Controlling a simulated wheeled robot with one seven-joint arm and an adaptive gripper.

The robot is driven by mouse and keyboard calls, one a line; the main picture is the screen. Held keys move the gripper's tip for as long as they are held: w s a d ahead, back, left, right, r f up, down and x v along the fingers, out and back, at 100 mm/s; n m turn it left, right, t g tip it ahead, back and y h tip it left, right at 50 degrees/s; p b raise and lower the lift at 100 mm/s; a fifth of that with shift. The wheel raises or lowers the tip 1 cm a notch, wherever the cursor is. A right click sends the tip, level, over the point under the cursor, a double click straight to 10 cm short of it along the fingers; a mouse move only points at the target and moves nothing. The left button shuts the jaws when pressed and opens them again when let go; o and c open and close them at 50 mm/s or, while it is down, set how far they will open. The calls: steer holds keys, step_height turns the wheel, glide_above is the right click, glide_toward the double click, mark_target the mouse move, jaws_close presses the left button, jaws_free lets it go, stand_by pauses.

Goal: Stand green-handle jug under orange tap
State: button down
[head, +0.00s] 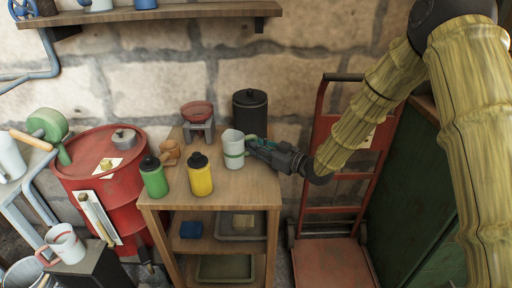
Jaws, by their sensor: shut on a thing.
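The green-handle jug (233,151) is pale with green bands and stands upright at the right part of the wooden shelf unit's top. Its handle side faces right, where my gripper (251,146) is shut on it. The fingers partly hide the handle. I cannot tell whether the jug's base touches the wood or is slightly above it. I cannot make out an orange tap for certain in the head view.
A green bottle (153,177), a yellow bottle (200,175), a red-topped scale (197,113) and a black canister (250,112) crowd the shelf top (232,190). A red drum (75,182) stands left. A red-handled jug (65,245) and a hand truck (333,235) flank the unit.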

steer(key=c, duration=1.4)
jaws_free()
steer(key=shift+c, duration=0.2)
steer(key=shift+r, duration=0.15)
steer(key=v, duration=1.2)
